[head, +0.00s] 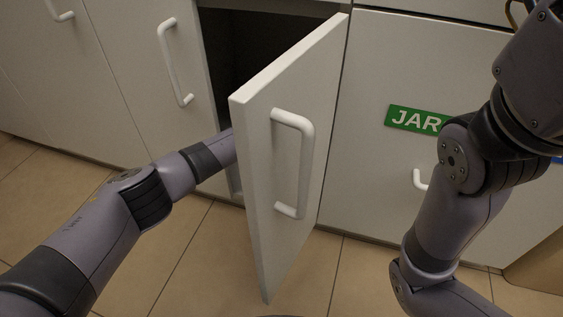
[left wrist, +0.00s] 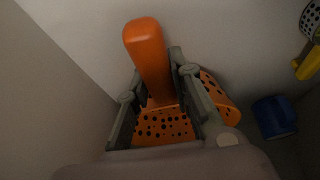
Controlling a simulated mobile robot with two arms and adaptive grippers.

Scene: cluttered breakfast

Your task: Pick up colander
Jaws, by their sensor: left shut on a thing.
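In the left wrist view an orange colander (left wrist: 168,126) with dark holes sits inside the cabinet, its handle (left wrist: 147,50) pointing toward the top of the picture. My left gripper (left wrist: 160,75) is shut on the colander, with one grey finger on each side of the handle. The fingers and palm hide part of the bowl. In the head view my left arm reaches behind the open door into the cabinet, so the left gripper and the colander are hidden there. My right arm shows at the right, but its gripper is out of view.
The white cabinet door (head: 285,170) stands open beside my left arm. The dark cabinet opening (head: 262,45) is behind it. A blue cup (left wrist: 274,117) and a yellow object (left wrist: 308,64) lie to the right of the colander. A green JAR label (head: 414,119) is on the neighbouring front.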

